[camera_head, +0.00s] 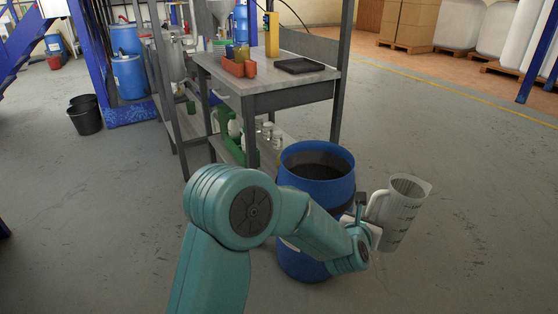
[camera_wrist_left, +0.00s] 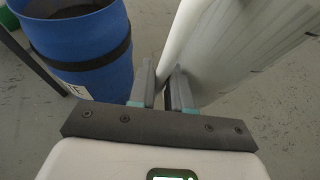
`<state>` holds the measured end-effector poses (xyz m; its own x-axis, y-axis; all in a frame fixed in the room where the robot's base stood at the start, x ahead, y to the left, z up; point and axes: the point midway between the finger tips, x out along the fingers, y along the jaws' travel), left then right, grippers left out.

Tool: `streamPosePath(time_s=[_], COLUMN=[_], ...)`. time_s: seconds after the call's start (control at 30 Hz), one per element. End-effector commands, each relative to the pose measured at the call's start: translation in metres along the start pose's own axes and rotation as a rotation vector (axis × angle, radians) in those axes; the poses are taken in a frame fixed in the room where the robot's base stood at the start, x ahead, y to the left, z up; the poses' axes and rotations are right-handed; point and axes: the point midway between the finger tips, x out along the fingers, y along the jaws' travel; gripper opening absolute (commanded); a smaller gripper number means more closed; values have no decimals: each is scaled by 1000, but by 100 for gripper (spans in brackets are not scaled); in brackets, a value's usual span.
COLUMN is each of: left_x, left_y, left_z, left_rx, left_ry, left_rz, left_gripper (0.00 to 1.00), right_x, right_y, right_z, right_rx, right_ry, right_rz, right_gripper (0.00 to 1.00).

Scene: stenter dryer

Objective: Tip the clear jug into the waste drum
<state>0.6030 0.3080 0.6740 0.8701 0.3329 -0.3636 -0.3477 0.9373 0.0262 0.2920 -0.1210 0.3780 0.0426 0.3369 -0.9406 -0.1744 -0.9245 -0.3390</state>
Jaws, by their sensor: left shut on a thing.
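The clear jug (camera_head: 402,212) is a translucent measuring jug with graduation marks, held to the right of the drum and tilted slightly. My left gripper (camera_head: 368,212) is shut on its handle. In the left wrist view the jug (camera_wrist_left: 235,50) rises at the right, its handle between the fingers (camera_wrist_left: 163,92). The waste drum (camera_head: 318,172) is blue with a black band and an open top, dark inside. It stands on the floor behind my left arm, which hides part of its front. The drum also shows at the left of the left wrist view (camera_wrist_left: 85,45). My right gripper is out of view.
A grey workbench (camera_head: 290,82) behind the drum carries an orange bin (camera_head: 238,67), a black tray (camera_head: 299,65) and a yellow item (camera_head: 271,35). Bottles stand on its lower shelf. Black buckets (camera_head: 85,115) stand at the left. The floor on the right is clear.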

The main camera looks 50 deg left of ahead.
Motion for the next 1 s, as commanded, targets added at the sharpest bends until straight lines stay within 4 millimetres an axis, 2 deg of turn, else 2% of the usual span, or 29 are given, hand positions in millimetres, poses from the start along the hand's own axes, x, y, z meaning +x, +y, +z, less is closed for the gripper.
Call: streamPosePath(time_s=[0.03, 0.1, 0.23, 0.3, 0.4, 0.5, 0.67, 1.0], left_x=[14, 32, 55, 61, 63, 63, 61, 59], left_y=[23, 60, 138, 179, 226, 258, 281, 284], left_z=[19, 40, 68, 74, 75, 71, 64, 65], left_rx=[-38, -92, -201, -250, -301, -331, -347, -348], left_ry=[-13, -13, -2, 8, 20, 23, 23, 22], left_rz=[82, 204, 437, 544, 658, 726, 765, 769], left_gripper=[0, 0, 0, 0, 0, 0, 0, 0], right_x=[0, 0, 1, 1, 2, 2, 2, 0], right_y=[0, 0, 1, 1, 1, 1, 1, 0], right_z=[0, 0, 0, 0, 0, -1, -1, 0], right_rx=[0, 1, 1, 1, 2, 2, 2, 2], right_ry=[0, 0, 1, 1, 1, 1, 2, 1], right_rz=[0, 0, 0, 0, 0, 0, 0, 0], right_gripper=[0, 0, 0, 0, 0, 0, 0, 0])
